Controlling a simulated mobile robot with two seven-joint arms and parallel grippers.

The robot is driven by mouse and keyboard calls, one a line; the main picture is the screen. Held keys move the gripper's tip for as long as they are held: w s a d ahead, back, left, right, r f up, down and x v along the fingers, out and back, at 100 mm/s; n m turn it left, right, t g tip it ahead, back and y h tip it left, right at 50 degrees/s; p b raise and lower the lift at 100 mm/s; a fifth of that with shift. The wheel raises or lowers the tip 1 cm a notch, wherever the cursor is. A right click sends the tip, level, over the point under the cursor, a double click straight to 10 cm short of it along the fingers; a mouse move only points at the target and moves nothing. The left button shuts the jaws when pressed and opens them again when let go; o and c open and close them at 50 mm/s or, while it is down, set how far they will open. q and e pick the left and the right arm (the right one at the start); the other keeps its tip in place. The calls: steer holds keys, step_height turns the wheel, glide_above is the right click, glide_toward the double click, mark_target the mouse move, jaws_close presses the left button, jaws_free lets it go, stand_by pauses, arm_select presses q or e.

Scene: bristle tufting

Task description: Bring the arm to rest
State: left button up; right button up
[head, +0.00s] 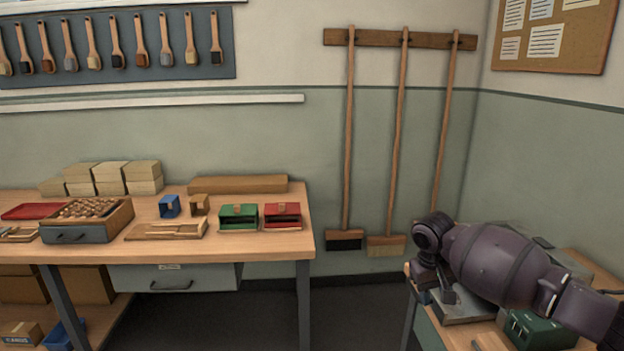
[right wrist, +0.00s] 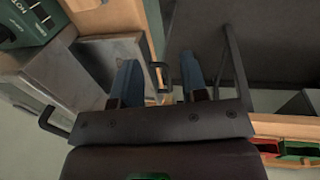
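My right arm reaches in from the right of the head view, over the small bench (head: 459,334) at the right. Its gripper (head: 436,293) hangs near that bench's left end, partly hidden by the wrist. In the right wrist view the gripper (right wrist: 160,78) has its two blue fingers apart. I see nothing held between them. A dark handle-like bracket shows between the fingers, and I cannot tell its distance. My left gripper is in neither view.
A grey metal unit (head: 469,309) and a green box (head: 540,331) stand on the right bench, close to my arm. The long workbench (head: 285,246) at the left holds a drawer box, trays and several bins. Brooms (head: 349,150) hang on the wall. Floor between the benches is clear.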

steer(key=w+a+r+n+t+y, duration=0.3)
steer(key=w+a+r+n+t, duration=0.25)
steer(key=a+t, duration=0.3)
steer(key=s+a+f+n+t+y, duration=0.2)
steer(key=s+a+f+t+y, duration=0.25)
steer(key=s+a, duration=0.25)
steer(key=s+d+f+m+h, duration=0.1)
steer(key=s+d+f, duration=0.4)
steer(key=s, duration=0.7)
steer(key=s+d+f+m+g+h, duration=0.1)
steer(key=s+d+f+m, duration=0.3)
steer(key=s+f, duration=0.5)
steer(key=s+d+f+m+g+h, duration=0.1)
steer(key=s+d+f, duration=0.5)
steer(key=s, duration=1)
steer(key=shift+d+f+m+h, duration=0.15)
steer(key=shift+f+m+h, duration=0.55)
steer(key=shift+h, duration=0.55)
